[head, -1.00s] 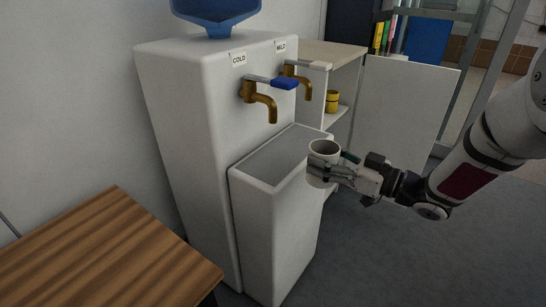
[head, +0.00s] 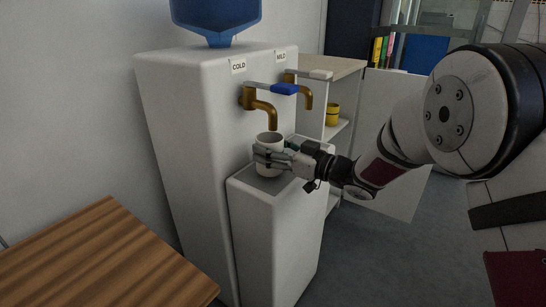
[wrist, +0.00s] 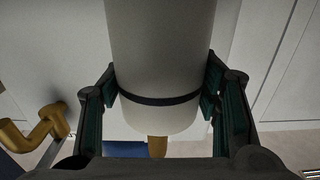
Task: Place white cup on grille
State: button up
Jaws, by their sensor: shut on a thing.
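The white cup (head: 270,142) is upright, held at the protruding lower section of the white water dispenser, just below the cold tap's spout (head: 272,122). My gripper (head: 270,158) is shut around the cup's side, reaching in from the right. In the wrist view the cup (wrist: 160,50) fills the middle, with a dark band around it and a finger pad on each side. The grille is not clearly distinguishable; the grey top of the lower section (head: 262,186) shows around the cup's base. I cannot tell whether the cup touches it.
The cold tap has a blue lever (head: 284,89); a second tap labelled MILD (head: 306,96) is to its right. A wooden table (head: 95,255) stands at the lower left. A shelf with a yellow cup (head: 332,115) is behind. The floor at right is open.

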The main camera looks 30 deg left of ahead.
jog(key=shift+w+d+f, duration=0.15)
jog(key=shift+d+f, duration=0.05)
jog(key=shift+f, duration=0.5)
jog(key=shift+r, duration=0.1)
jog(key=o, duration=0.9)
jog(key=shift+f, duration=0.2)
jog(key=shift+r, duration=0.1)
jog(key=shift+d+r, duration=0.1)
jog(key=shift+r, duration=0.05)
jog(key=d+p, duration=0.1)
jog(key=d, duration=0.3)
jog(key=d+p, duration=0.1)
jog(key=d, duration=0.3)
jog(key=s+d+p, duration=0.1)
jog(key=d, duration=0.2)
jog(key=shift+d, duration=0.4)
